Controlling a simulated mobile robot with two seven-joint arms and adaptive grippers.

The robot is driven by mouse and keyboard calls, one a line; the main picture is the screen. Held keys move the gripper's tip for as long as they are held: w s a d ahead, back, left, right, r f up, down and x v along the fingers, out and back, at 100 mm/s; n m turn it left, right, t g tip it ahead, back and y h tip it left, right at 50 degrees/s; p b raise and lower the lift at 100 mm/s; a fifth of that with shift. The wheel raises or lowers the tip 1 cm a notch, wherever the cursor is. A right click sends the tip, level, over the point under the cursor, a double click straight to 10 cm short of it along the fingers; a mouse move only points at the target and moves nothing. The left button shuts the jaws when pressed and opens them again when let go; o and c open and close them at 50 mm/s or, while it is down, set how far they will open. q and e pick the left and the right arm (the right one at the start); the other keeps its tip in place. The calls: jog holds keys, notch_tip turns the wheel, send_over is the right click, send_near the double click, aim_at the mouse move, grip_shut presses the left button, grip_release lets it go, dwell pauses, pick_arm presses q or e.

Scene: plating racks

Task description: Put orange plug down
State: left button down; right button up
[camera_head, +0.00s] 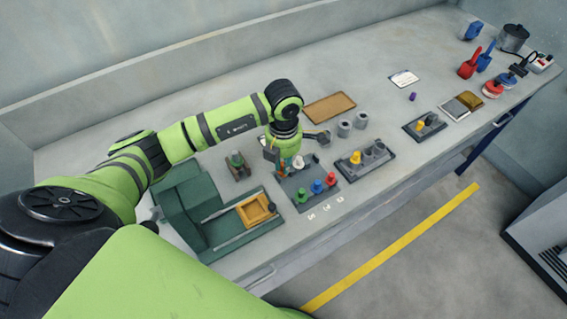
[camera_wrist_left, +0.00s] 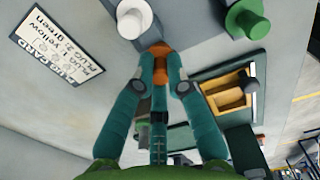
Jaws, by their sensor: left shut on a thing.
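My left gripper (camera_head: 280,160) is above the far-left part of a dark grey plug board (camera_head: 291,184). In the left wrist view its fingers (camera_wrist_left: 160,68) are shut on the orange plug (camera_wrist_left: 160,49). The white plug (camera_head: 298,162) stands just right of the gripper and also shows in the wrist view (camera_wrist_left: 131,20). Green (camera_head: 300,195), blue (camera_head: 317,186) and red (camera_head: 331,179) plugs stand along the board's near side. The green plug shows in the wrist view too (camera_wrist_left: 245,18). I cannot tell whether the orange plug touches the board. My right gripper is out of view.
A green fixture with a yellow tray (camera_head: 256,210) stands left of the board. A second rack (camera_head: 372,163) with a yellow plug stands to its right. A brown mat (camera_head: 329,108) lies behind. A printed card (camera_wrist_left: 62,45) shows in the wrist view. The back of the bench is mostly clear.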

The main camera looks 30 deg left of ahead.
pick_arm(q)
jog(key=shift+f+b, duration=0.5)
jog(key=shift+b, duration=0.1)
jog(key=c, duration=1.2)
grip_release()
jog(key=shift+c, duration=0.2)
jog(key=shift+r, duration=0.1)
